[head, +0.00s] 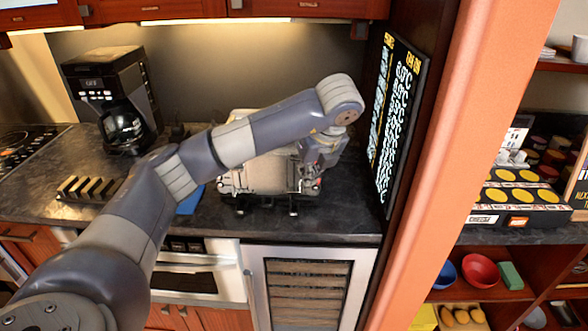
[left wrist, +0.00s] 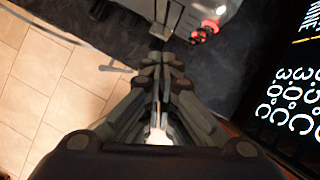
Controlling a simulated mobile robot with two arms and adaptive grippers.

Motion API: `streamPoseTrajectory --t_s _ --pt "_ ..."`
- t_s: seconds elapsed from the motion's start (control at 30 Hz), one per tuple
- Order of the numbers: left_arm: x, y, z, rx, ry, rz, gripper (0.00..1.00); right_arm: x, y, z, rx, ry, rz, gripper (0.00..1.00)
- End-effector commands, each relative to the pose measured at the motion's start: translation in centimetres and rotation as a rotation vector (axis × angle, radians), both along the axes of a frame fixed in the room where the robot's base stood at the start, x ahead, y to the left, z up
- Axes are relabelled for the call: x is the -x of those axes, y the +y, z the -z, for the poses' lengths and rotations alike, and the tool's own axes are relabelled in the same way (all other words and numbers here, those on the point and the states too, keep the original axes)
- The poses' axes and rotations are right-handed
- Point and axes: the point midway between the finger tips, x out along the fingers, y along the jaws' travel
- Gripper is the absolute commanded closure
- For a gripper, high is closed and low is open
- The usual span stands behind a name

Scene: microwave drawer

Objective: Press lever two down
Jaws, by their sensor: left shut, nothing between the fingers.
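A cream toaster (head: 258,178) stands on the dark counter, partly hidden behind my left arm in the head view. Two dark lever-like parts show low at its front, one at the left (head: 240,207) and one at the right (head: 293,208); I cannot tell which is lever two or how far down either is. My left gripper (head: 308,186) is shut and empty at the toaster's right front. In the left wrist view its closed fingertips (left wrist: 160,62) point toward the toaster (left wrist: 183,12), where red-lit round controls (left wrist: 207,30) show. Contact with a lever cannot be made out.
A black menu board (head: 398,125) stands close on the right, beside an orange pillar (head: 460,130). A coffee maker (head: 115,100) and a dark slotted rack (head: 92,188) are on the left of the counter (head: 340,218). Cabinets hang above.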

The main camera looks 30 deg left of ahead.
Motion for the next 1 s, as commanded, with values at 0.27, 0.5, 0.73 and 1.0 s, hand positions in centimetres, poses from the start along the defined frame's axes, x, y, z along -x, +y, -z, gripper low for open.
streamPoseTrajectory --t_s 0.27,0.5,0.73,1.0 --pt "0.7 -1.1 -2.9 -0.002 0.0 0.0 1.0 0.0 0.1 0.0 -0.001 0.0 0.0 0.65" --pt "1.0 -1.5 -3.7 0.0 0.002 -0.002 1.0 0.0 0.1 0.0 -0.001 0.0 0.0 0.65" --pt "1.1 -1.5 -3.7 -0.001 0.004 -0.002 1.0 0.0 0.1 0.0 -0.001 0.0 0.001 0.65" --pt "1.1 -1.5 -3.7 -0.001 0.004 -0.002 1.0 0.0 0.1 0.0 -0.001 0.0 0.0 0.65"
